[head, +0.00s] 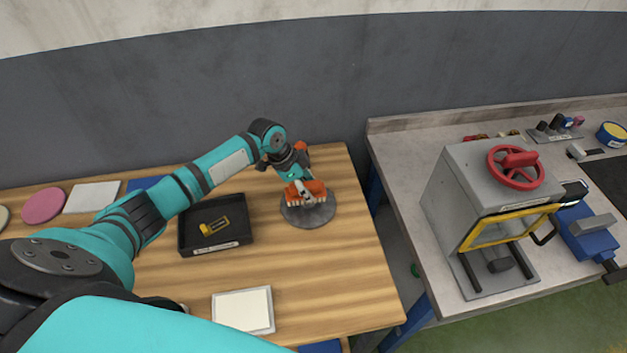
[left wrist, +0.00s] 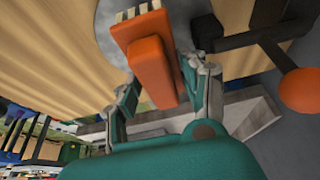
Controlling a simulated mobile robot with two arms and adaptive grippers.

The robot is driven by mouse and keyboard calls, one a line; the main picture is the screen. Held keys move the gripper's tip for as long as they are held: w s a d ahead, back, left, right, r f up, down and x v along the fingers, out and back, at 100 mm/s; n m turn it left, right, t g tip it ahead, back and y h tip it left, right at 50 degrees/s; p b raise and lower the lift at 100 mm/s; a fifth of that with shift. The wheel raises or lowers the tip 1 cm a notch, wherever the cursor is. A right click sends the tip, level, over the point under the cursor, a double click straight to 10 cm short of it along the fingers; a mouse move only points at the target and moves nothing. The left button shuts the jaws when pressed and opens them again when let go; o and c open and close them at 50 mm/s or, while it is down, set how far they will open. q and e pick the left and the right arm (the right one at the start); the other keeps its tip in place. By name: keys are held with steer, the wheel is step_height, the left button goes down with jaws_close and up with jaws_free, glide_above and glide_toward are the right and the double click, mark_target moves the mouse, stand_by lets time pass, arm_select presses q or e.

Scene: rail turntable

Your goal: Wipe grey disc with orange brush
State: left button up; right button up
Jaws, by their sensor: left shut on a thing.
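The grey disc (head: 320,214) lies flat near the right end of the wooden table in the head view. It shows partly at the top of the left wrist view (left wrist: 108,42). The orange brush (head: 314,187) is over the disc, with pale bristles at its lower edge. In the left wrist view the orange brush (left wrist: 152,62) sits between the fingers of my left gripper (left wrist: 167,80). My left gripper (head: 302,181) is shut on the brush. Whether the bristles touch the disc is hard to tell. My right gripper is not in view.
A black tray (head: 184,250) with a yellow item stands left of the disc. A white framed panel (head: 243,310) lies at the front. A pink disc (head: 43,205) and white square (head: 92,197) lie far left. A grey machine with a red wheel (head: 516,167) stands on the right bench.

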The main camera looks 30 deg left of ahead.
mark_target(315, 181)
arm_select(q)
steer(key=shift+s+a+f+p, duration=0.1)
steer(key=shift+s+a+p, duration=0.25)
steer(key=shift+s+a, duration=0.35)
steer(key=shift+w+d+b, duration=0.3)
steer(key=shift+d, duration=0.2)
steer(key=shift+w+d+b, duration=0.3)
steer(key=shift+w+d, duration=0.3)
steer(key=shift+w, duration=0.2)
steer(key=shift+w+d+b, duration=0.25)
steer(key=shift+w+d, duration=0.35)
steer(key=shift+w, duration=0.15)
step_height(315, 181, up, 8)
steer(key=p, duration=0.7)
steer(key=shift+w+r, duration=0.1)
steer(key=shift+r, duration=0.1)
steer(key=shift+f, duration=0.1)
